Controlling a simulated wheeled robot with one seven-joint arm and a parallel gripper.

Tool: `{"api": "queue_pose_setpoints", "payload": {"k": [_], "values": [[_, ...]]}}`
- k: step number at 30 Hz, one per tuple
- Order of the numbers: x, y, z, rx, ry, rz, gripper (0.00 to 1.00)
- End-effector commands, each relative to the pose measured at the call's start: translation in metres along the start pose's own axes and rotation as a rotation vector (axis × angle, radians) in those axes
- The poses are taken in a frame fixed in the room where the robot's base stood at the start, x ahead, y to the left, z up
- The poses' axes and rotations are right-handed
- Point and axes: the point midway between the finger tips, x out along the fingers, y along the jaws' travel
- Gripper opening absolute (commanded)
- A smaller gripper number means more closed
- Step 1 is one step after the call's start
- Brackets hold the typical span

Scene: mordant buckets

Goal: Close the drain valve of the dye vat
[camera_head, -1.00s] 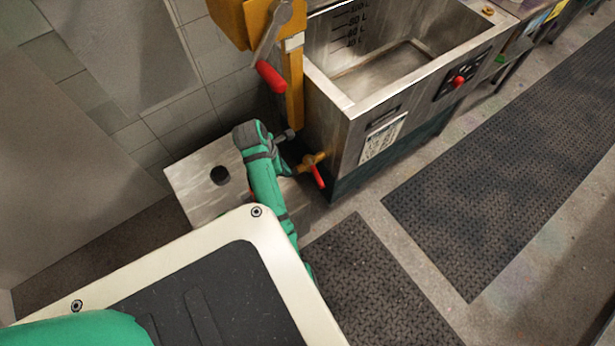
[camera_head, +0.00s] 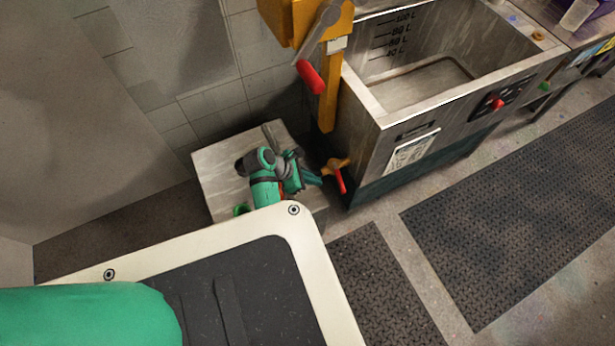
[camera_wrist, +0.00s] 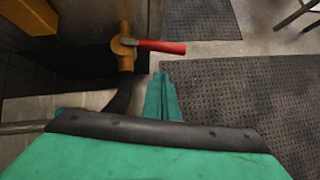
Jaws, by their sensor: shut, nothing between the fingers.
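The dye vat (camera_head: 365,135) is a steel tank, empty inside, with volume marks on its inner wall. Its drain valve (camera_head: 337,164) is a brass fitting low on the vat's left side, with a red lever (camera_head: 341,181) pointing down and outward. In the wrist view the brass valve body (camera_wrist: 125,46) is at the top centre and its red lever (camera_wrist: 162,46) points right. My gripper (camera_head: 318,178) is just left of the valve, shut and empty.
A low pale metal box (camera_head: 215,165) stands under my arm by the tiled wall. A yellow post (camera_head: 328,90) with a red-handled crank (camera_head: 310,77) rises beside the vat. Dark floor mats (camera_head: 500,210) lie in front.

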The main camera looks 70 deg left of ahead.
Motion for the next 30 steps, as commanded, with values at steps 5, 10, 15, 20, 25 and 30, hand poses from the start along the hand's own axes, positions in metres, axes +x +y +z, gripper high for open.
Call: {"api": "queue_pose_setpoints", "payload": {"k": [5, 10, 15, 20, 25, 30], "values": [[0.033, -0.002, 0.0, 0.0, 0.001, -0.004, 0.0], [0.049, 0.0, 0.017, 0.002, 0.001, -0.001, 0.0], [0.058, 0.0, 0.024, 0.0, 0.001, -0.001, 0.0], [0.06, -0.001, 0.026, 0.001, 0.001, -0.001, 0.0], [0.06, -0.001, 0.026, 0.002, 0.001, -0.001, 0.0], [0.059, 0.001, 0.024, -0.015, 0.001, 0.012, 0.0]]}}
